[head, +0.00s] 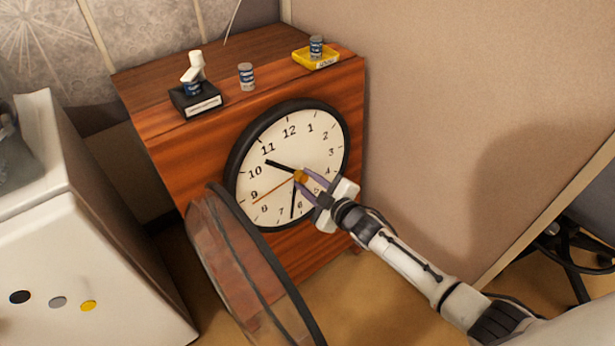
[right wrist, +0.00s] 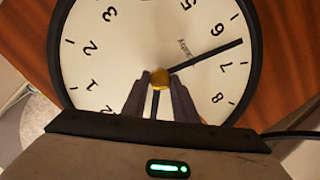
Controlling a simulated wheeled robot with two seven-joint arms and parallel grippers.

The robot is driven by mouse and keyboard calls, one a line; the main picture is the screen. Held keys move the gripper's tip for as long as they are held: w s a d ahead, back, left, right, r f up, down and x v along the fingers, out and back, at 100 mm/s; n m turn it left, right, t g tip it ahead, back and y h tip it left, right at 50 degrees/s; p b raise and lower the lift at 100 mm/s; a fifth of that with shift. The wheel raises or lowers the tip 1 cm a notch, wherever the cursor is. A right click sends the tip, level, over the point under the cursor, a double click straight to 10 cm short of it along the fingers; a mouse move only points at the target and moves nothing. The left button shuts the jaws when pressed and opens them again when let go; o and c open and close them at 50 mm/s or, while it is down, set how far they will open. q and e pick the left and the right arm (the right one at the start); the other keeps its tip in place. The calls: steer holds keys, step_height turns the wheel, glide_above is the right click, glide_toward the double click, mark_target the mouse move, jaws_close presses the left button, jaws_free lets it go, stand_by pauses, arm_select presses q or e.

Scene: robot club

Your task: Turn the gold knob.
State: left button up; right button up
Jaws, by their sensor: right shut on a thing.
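A large round clock (head: 290,150) with a black rim and white face is set in the front of a wooden cabinet. The gold knob (head: 300,176) is at the middle of its face, where the hands meet. My right gripper (head: 302,178) reaches in from the lower right and is shut on the knob. In the right wrist view, the gold knob (right wrist: 160,78) sits between the two fingertips (right wrist: 160,84). The clock's glass cover (head: 240,265) is swung open at the lower left. My left gripper is not in view.
On the wooden cabinet (head: 165,137) stand a small can (head: 246,76), a yellow tray (head: 330,60) with a can (head: 316,47), and a black stand (head: 196,104) with a white piece on it. A white box-shaped unit (head: 80,240) is at left, a beige partition (head: 440,110) at right.

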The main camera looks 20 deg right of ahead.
steer(key=shift+m+y+p, duration=0.3)
steer(key=shift+m+p, duration=0.05)
steer(key=shift+m, duration=0.75)
steer(key=o, duration=1)
steer(key=shift+o, duration=0.2)
